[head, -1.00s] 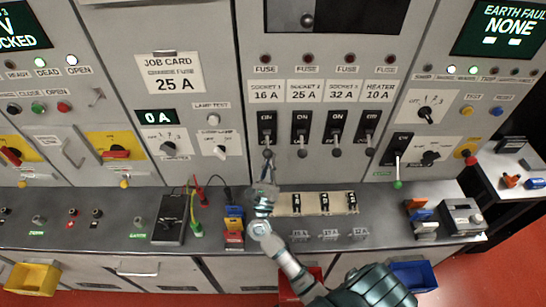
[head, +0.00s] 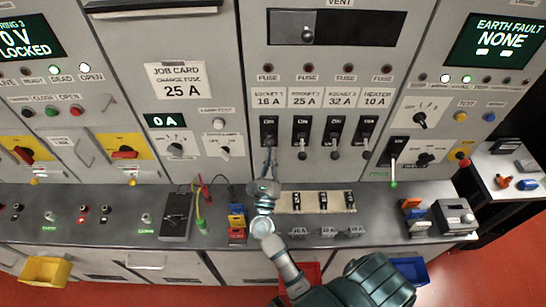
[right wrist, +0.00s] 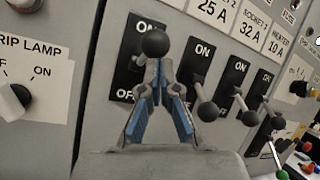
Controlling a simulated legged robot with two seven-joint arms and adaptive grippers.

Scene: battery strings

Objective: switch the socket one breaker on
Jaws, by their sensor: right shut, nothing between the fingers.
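The socket one breaker (head: 268,128) is a black plate at the left of a row of breakers. Its black ball knob (right wrist: 155,43) shows in the right wrist view near the ON mark, higher on its plate than the neighbouring knobs. My right gripper (head: 267,151) is upright in front of this breaker. In the right wrist view its fingers (right wrist: 158,68) are shut, with the knob just beyond and above the tips. Contact looks close but I cannot be sure of it. The lever stem is hidden behind the fingers. My left gripper is out of view.
The socket two breaker (head: 301,132) stands close to the right, its knob hanging low. More breakers follow. Below, the grey bench (head: 330,215) holds a fuse strip (head: 315,202), a black meter (head: 177,215) and coloured blocks (head: 237,220).

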